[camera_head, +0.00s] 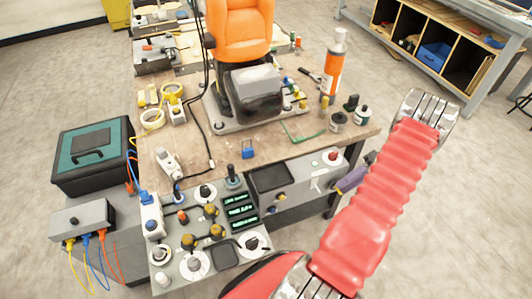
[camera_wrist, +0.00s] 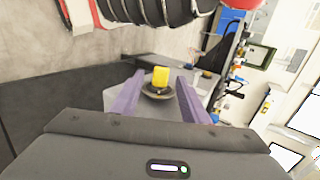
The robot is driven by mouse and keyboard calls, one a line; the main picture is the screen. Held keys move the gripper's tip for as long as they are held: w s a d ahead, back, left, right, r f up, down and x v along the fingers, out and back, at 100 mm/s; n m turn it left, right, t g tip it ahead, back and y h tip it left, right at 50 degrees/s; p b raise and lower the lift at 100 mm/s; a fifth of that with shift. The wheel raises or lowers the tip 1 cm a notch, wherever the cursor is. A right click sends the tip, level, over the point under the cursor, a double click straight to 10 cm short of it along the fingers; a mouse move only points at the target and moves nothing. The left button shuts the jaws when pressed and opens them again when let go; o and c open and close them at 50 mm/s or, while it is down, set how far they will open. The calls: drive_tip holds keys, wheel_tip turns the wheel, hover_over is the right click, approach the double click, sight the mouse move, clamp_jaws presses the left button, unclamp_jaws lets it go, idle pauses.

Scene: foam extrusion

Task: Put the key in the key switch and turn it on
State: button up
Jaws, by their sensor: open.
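My gripper (camera_wrist: 160,84) has two purple fingers set apart, with nothing held between them. Between and just beyond them, in the wrist view, a yellow block-like piece (camera_wrist: 160,76) stands on a dark round base (camera_wrist: 157,92) on a grey surface. I cannot tell whether this piece is the key or part of the key switch. In the head view my gripper (camera_head: 346,182) is at the right side of the grey control box (camera_head: 298,180), which has a red button (camera_head: 332,156) on top. I cannot clearly identify the key or key switch in the head view.
The workbench (camera_head: 190,88) carries an orange seat (camera_head: 240,30), a spray can (camera_head: 334,68), a blue padlock (camera_head: 248,150) and tape rolls. A panel of knobs (camera_head: 210,237) is at the front. A green-black case (camera_head: 92,152) stands left. Open floor lies right.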

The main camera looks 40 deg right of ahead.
drive_tip(key=v, duration=1.3)
drive_tip(key=shift+w+d, duration=0.1)
idle(0.3)
drive_tip(key=w+a+r+g+h, duration=0.4)
drive_tip(key=w+a+r+h, duration=0.1)
drive_tip(key=w+a+r, duration=1.05)
drive_tip(key=w+a+r+n+h, duration=0.1)
drive_tip(key=w+a+r+h, duration=0.25)
drive_tip(key=a+r, duration=0.85)
drive_tip(key=s+a+n+t+h, duration=0.1)
drive_tip(key=s+a+t, duration=0.2)
drive_tip(key=a, duration=0.9)
drive_tip(key=s+a+n+t+h, duration=0.1)
drive_tip(key=s+a+t, duration=0.2)
drive_tip(key=s+a, duration=0.5)
drive_tip(key=a, duration=0.5)
drive_tip(key=shift+r+t, duration=0.2)
drive_tip(key=shift+t, duration=0.1)
